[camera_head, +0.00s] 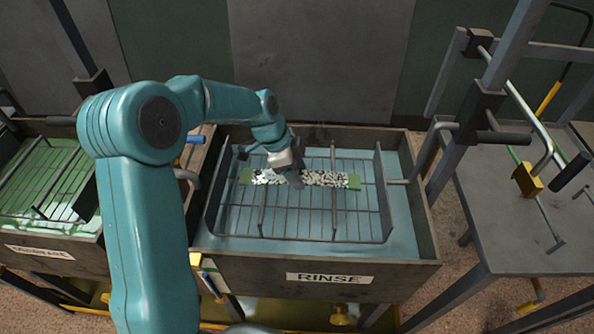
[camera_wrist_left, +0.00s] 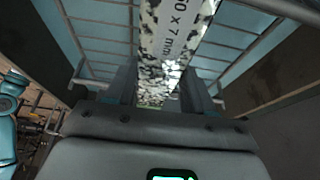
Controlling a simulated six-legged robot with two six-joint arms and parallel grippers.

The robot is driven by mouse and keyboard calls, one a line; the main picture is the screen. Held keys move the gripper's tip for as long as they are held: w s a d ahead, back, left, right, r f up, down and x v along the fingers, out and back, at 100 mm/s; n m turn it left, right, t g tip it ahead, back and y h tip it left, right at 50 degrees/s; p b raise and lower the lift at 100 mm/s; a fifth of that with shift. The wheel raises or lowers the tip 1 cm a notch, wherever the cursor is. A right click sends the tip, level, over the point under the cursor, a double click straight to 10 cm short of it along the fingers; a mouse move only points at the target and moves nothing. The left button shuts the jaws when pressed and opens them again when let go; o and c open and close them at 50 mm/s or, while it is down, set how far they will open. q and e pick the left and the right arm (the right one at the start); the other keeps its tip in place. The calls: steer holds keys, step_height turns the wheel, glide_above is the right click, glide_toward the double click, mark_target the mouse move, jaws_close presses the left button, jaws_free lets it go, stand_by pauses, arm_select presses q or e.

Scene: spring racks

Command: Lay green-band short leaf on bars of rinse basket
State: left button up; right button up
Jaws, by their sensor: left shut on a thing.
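The short leaf (camera_head: 325,179) is a flat speckled black-and-white strip with green ends. It lies lengthwise left to right at the middle of the rinse basket (camera_head: 312,239), level with the bars as far as I can see. My left gripper (camera_head: 295,180) comes down from above and is shut on the leaf near its middle. In the left wrist view the leaf (camera_wrist_left: 172,30) runs up from between the two fingers (camera_wrist_left: 166,92), with printed text on a pale label. Whether the leaf's underside touches the bars is hidden. My right gripper is not in view.
The basket sits in a tank labelled RINSE (camera_head: 330,278) with blue liquid. A tank of green liquid (camera_head: 40,175) with another basket stands at the left. A grey table (camera_head: 510,190) and a metal frame with rods stand at the right.

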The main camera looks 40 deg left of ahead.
arm_select(q)
steer(key=shift+f+b, duration=0.25)
steer(key=shift+b, duration=0.1)
steer(key=o, duration=1.4)
steer(key=v, duration=1.2)
steer(key=shift+r+p, duration=0.4)
steer(key=shift+r, duration=0.05)
steer(key=shift+s, duration=0.2)
